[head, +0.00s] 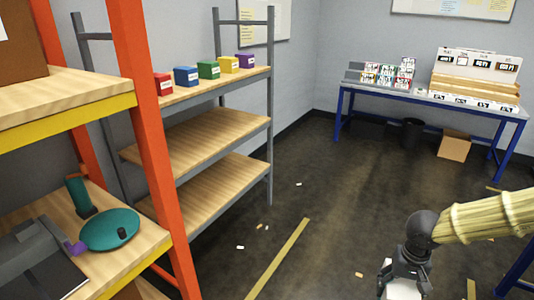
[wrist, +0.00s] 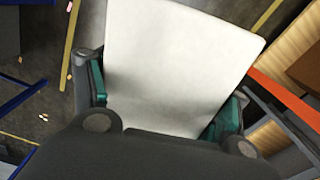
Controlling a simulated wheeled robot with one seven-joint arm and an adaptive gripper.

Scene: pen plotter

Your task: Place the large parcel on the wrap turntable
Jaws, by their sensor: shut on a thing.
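My gripper (head: 404,284) is at the bottom right of the head view, shut on a white box-shaped parcel (wrist: 180,60). In the wrist view the parcel fills the space between the two teal-padded fingers; its lower part is cut off in the head view. A teal round disc (head: 102,230), which looks like the wrap turntable, lies on the orange rack's lower shelf at the left. A small dark cylinder (head: 122,233) shows on it. The gripper and parcel are far to the right of the disc, over the floor.
A grey machine (head: 30,255) and a teal roll (head: 77,195) stand close by the disc. The orange post (head: 150,150) stands to its right. A brown box (head: 20,45) sits on the upper shelf. A grey rack (head: 200,135) holds coloured boxes. Open floor lies between.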

